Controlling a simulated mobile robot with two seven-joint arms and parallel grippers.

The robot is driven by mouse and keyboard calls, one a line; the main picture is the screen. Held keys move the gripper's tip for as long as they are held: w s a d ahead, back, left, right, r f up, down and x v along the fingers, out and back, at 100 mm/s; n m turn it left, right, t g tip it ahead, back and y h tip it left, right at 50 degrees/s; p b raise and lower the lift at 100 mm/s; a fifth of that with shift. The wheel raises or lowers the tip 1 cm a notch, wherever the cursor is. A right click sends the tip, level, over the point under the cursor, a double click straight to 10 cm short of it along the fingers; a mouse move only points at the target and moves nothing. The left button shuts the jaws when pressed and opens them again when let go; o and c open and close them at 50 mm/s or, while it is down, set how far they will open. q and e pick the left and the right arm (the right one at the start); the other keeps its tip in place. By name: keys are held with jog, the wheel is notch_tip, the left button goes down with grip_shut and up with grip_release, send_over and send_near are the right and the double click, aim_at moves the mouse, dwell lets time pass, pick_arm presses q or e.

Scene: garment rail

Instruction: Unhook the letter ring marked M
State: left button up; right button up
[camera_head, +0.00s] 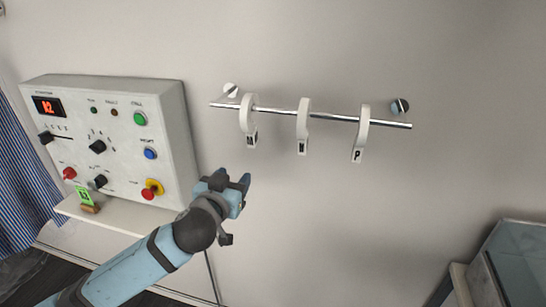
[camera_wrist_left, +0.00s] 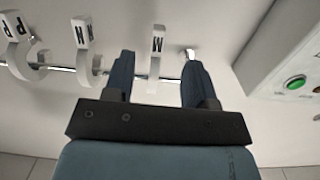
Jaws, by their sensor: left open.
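Three white letter rings hang on a metal rail (camera_head: 330,115) on the wall. The left ring (camera_head: 246,112) carries a small tag that looks like M, but M and N are hard to tell apart. The middle ring (camera_head: 302,118) has a similar, unclear letter. The right ring (camera_head: 362,127) is marked P. My left gripper (camera_head: 231,179) is open and empty, below and left of the left ring in the head view. In the left wrist view, that ring (camera_wrist_left: 154,72) appears between the open fingers (camera_wrist_left: 158,62), ahead of them. My right gripper is not in view.
A control box (camera_head: 110,130) with buttons and a red display stands left of the rail, above a white shelf (camera_head: 120,214). Wall mounts (camera_head: 400,106) hold the rail. A glass-sided case (camera_head: 510,265) is at lower right. Wall space below the rail is clear.

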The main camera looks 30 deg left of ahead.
aim_at(250, 140)
pick_arm(q)
jog(key=shift+n+t+y, duration=0.4)
jog(key=w+r, duration=0.1)
jog(key=w, duration=0.1)
jog(key=w+a+r, duration=0.1)
jog(key=w, duration=0.1)
jog(key=w+r, duration=0.1)
jog(key=w, duration=0.2)
jog(key=shift+w+a+r+p, duration=0.1)
jog(key=shift+a+r+p, duration=0.2)
jog(key=shift+p, duration=0.1)
jog(key=shift+x, duration=3.45)
jog(key=shift+f, duration=0.1)
grip_shut()
